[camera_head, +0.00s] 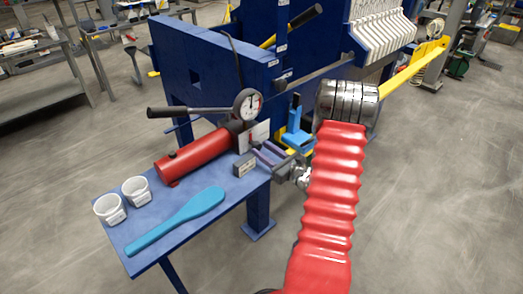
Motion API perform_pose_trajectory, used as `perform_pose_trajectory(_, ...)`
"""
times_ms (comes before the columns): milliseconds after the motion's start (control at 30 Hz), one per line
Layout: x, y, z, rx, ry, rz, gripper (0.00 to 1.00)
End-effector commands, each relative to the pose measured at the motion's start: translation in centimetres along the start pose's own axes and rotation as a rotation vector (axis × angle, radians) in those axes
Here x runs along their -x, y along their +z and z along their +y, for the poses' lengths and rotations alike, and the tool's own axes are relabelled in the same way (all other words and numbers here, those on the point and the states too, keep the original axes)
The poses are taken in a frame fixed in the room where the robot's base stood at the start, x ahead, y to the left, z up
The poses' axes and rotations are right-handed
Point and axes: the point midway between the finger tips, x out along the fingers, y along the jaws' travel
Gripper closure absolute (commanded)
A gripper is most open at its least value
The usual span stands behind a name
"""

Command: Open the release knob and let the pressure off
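A red hand pump cylinder (195,155) lies on the blue side table, with a black lever (185,112) above it. A round pressure gauge (247,104) stands at the pump's right end; its reading is too small to tell. The release knob cannot be made out; the pump's right end is partly hidden by a white plate and my gripper. My gripper (259,148) reaches in from the right, beside that end of the pump. Its two purple-grey fingers show apart, with a gap between them. I cannot tell whether they touch anything.
A blue paddle (178,220) and two white cups (110,208) (137,190) lie on the table's front left part. A small dark labelled box (245,164) stands just left of my fingers. The blue press frame (215,65) rises behind.

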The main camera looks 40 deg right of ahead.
Motion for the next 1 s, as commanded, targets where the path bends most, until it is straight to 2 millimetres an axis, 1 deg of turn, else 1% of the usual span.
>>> perform_pose_trajectory(33, -0.52, -0.01, 0.08, 0.000, 0.002, 0.000, 0.64)
perform_pose_trajectory(133, -1.01, -0.02, 0.03, -0.001, 0.000, -0.001, 0.64)
perform_pose_trajectory(433, -1.17, 0.00, 0.00, -0.001, -0.001, 0.000, 0.64)
perform_pose_trajectory(833, -1.13, 0.01, -0.02, 0.000, -0.001, 0.000, 0.91)
perform_pose_trajectory(900, -1.16, 0.01, 0.31, -0.001, 0.001, 0.000, 0.93)
perform_pose_trajectory(1000, -1.14, 0.01, 0.13, -0.004, 0.001, -0.001, 0.93)
